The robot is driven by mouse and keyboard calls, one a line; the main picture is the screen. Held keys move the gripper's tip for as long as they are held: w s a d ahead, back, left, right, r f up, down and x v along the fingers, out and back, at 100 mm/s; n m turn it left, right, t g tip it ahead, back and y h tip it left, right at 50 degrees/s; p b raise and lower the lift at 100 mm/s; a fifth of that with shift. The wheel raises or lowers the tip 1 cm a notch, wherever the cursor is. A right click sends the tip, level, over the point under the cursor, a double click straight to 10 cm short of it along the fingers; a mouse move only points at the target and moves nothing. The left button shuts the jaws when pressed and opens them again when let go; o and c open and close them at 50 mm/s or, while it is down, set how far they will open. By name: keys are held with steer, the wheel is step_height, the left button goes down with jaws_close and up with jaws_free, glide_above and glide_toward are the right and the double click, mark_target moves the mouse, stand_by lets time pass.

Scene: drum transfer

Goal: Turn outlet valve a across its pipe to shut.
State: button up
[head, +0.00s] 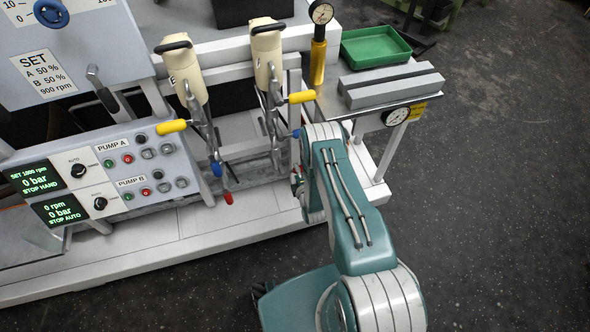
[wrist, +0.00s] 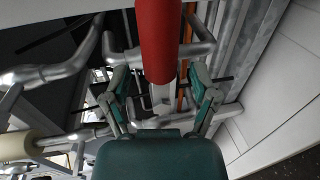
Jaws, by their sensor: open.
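In the head view two pump lines stand side by side with coloured lever grips; no label marks which is outlet valve a. The left line has a yellow grip (head: 172,126), a blue grip (head: 216,169) and a red grip (head: 228,198). The right line has a yellow grip (head: 302,97); my arm covers part of its lower area. In the wrist view my gripper (wrist: 160,84) is open. A red grip (wrist: 160,40) reaches down from the top edge between its fingers, with gaps on both sides. The head view does not show my gripper clearly.
A control panel (head: 130,160) with two displays stands left. Grey pipes (wrist: 55,72) crowd the wrist view. A green tray (head: 375,47), grey bars (head: 390,88) and a gauge (head: 397,117) are at the bench's right end. Dark floor (head: 490,200) is clear to the right.

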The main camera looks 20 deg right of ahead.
steer(key=s+r, duration=0.2)
steer(key=s, duration=0.8)
steer(key=shift+a, duration=0.2)
steer(key=shift+s, duration=0.15)
